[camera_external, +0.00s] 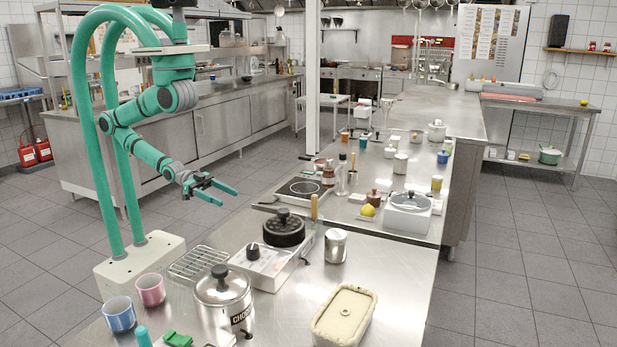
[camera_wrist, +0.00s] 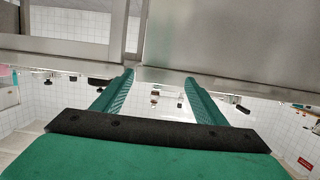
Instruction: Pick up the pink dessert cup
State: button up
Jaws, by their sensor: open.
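The pink dessert cup (camera_external: 150,290) stands upright on the near steel counter, at its left end, beside a blue cup (camera_external: 119,316). My gripper (camera_external: 229,198) is open and empty. It is in the air, up and to the right of the pink cup in the external view and well apart from it. In the wrist view the two green fingers (camera_wrist: 159,77) are spread with nothing between them. The pink cup does not show in the wrist view.
Near the pink cup are a wire rack (camera_external: 199,263) and a lidded steel pot (camera_external: 223,291). A scale-like appliance (camera_external: 262,270) with a black lidded pan (camera_external: 284,229), a steel canister (camera_external: 336,246) and a cream container (camera_external: 345,315) stand farther right. Steel fills the wrist view's top.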

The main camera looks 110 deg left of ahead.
jog(key=w+d+r+m+t+h, duration=0.1)
jog(key=w+d+r+m+h, duration=0.2)
jog(key=w+d+m+h, duration=0.3)
jog(key=m+g+h, duration=0.5)
jog(key=g+h, duration=0.1)
jog(key=h, duration=0.1)
send_near(150, 284)
jog(key=a, duration=0.2)
jog(key=w+a+r, duration=0.1)
jog(key=a, duration=0.4)
jog(key=shift+w+a+r, duration=0.35)
jog(key=d+r, duration=0.1)
jog(key=d, duration=0.1)
jog(key=d+r+g+y, duration=0.1)
jog(key=d, duration=0.2)
jog(key=w+d+r+g+y, duration=0.1)
jog(key=d, duration=0.2)
jog(key=shift+d+r, duration=0.15)
jog(key=shift+d, duration=0.1)
jog(key=shift+g, duration=0.3)
jog(key=x, duration=0.5)
jog(key=shift+d, duration=0.15)
jog(key=shift+f+x, duration=0.2)
jog(key=shift+x, duration=1.15)
jog(key=shift+f+x, duration=0.2)
jog(key=shift+x, duration=1.2)
jog(key=shift+s, duration=0.2)
jog(key=shift+r, duration=0.1)
